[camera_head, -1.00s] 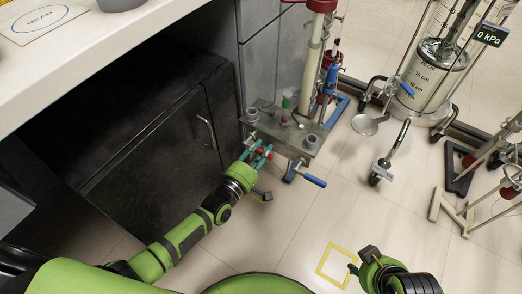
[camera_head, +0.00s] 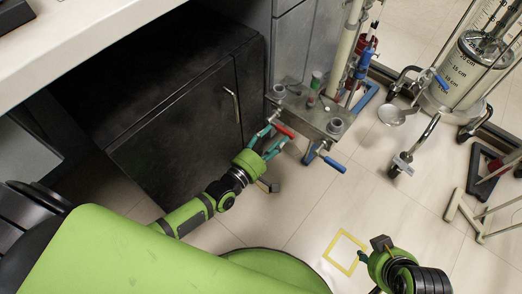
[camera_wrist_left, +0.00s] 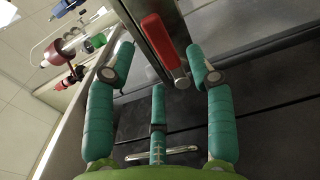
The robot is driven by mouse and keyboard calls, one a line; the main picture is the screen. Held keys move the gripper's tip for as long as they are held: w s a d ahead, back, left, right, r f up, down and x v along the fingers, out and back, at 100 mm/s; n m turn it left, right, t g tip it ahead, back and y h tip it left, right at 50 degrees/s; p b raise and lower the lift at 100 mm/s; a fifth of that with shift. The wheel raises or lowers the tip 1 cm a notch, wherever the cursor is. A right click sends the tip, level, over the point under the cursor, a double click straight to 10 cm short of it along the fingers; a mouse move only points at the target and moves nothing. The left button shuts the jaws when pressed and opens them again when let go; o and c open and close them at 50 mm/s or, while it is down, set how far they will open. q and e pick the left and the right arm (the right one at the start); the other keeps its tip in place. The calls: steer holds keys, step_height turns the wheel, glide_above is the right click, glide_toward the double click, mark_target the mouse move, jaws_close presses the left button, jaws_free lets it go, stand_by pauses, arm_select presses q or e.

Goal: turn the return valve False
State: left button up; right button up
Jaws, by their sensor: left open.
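A red valve lever (camera_head: 284,131) sticks out from the front of the metal plate (camera_head: 318,118) on the column stand. A blue valve lever (camera_head: 334,164) sticks out at the plate's right; no label shows which is the return valve. My left gripper (camera_head: 272,139) is open at the red lever. In the left wrist view the red lever (camera_wrist_left: 160,44) lies between the spread teal fingers of the left gripper (camera_wrist_left: 162,70), with a gap on each side. My right gripper (camera_head: 370,254) is low at the right, above the floor, its fingers mostly hidden.
A dark cabinet (camera_head: 180,100) with a bar handle stands left of the column, under a white bench (camera_head: 75,50). A glass cylinder stand (camera_head: 462,75) is at the upper right. A yellow square (camera_head: 345,252) marks clear floor.

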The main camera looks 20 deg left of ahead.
arm_select(q)
steer(key=v, duration=0.7)
steer(key=shift+r, duration=0.1)
